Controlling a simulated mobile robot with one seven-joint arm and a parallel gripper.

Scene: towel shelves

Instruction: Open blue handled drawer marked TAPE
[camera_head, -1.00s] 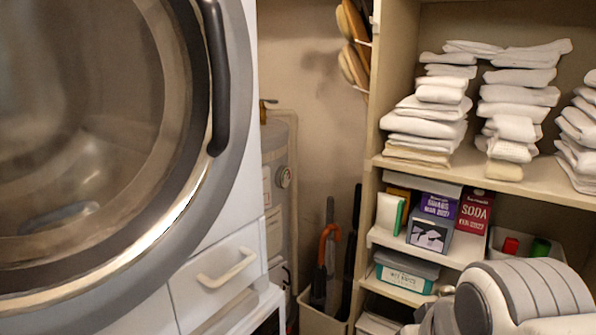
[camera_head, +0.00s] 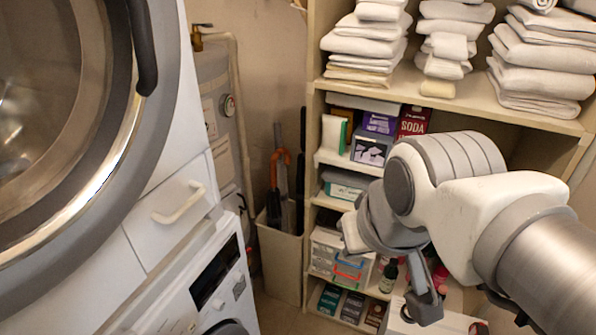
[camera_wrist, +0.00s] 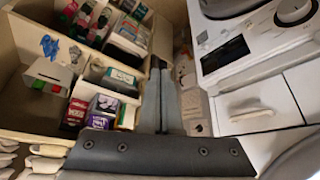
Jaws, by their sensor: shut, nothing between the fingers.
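A small drawer unit (camera_head: 322,258) stands on a lower shelf in the head view, left of my arm. The label by the blue handle is too small to read, and I cannot make out TAPE. The drawers look closed. My gripper (camera_wrist: 161,72) is shut and empty in the wrist view, its two fingers together. In the head view my arm reaches in from the right, in front of the shelves and just right of the drawer unit.
Towel stacks lie on the upper shelf (camera_head: 470,92). Boxes, including a red SODA box (camera_head: 413,121), stand on the shelf below. A dark bottle (camera_head: 388,276) is beside the drawer unit. White washing machines (camera_head: 180,205) and an umbrella bin (camera_head: 280,262) are to the left.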

